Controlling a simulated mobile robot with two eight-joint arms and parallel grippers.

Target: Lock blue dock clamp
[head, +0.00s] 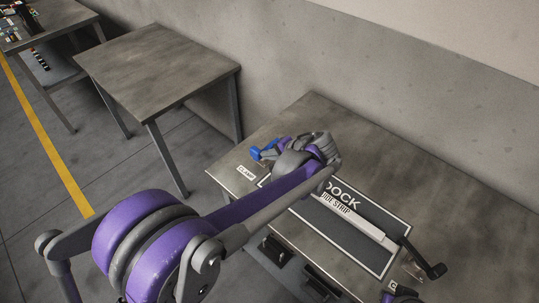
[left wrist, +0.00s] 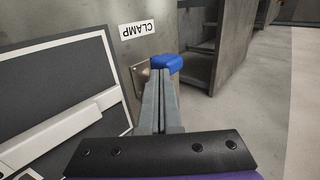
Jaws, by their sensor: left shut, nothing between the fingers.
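The blue clamp handle (head: 264,151) sits at the left end of the dock on the near table, beside the "CLAMP" label (head: 246,172). In the left wrist view the blue handle (left wrist: 166,63) shows just beyond my fingertips, with a metal bracket (left wrist: 140,76) to its left. My left gripper (head: 279,148) is at the handle; in the left wrist view its fingers (left wrist: 164,80) are shut together with nothing between them. The fingertips overlap the handle's near edge in that view; I cannot tell whether they touch it.
The dock panel (head: 346,240) with its white strip lies on the table, partly hidden by my left arm. A black crank handle (head: 427,263) stands at its right end. An empty table (head: 158,66) stands further left, and a wall runs behind.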

